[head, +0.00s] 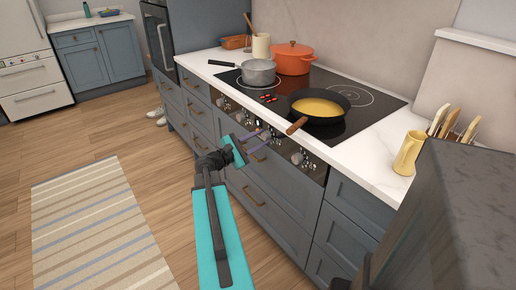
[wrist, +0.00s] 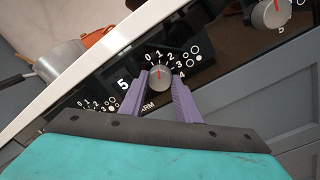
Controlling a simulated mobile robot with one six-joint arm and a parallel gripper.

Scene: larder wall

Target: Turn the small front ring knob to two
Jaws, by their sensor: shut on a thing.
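A grey round knob (wrist: 161,80) with a red pointer line sits on the dark control panel in the wrist view. Printed marks 0 to 4 arc around its top, and the pointer aims up, close to the 1. My gripper (head: 261,137) is shut on this knob, with one purple finger on each side of it. A symbol of ring dots shows right of the scale, and a large 5 stands to the left. In the head view, my gripper covers the held knob at the middle of the panel.
Another knob (wrist: 271,13) is at the upper right of the wrist view. On the black hob (head: 345,126) stand a pan of yellow food (head: 319,108), a grey pot (head: 258,72) and an orange pot (head: 293,58). The pan's wooden handle (head: 297,125) overhangs the front edge near my gripper.

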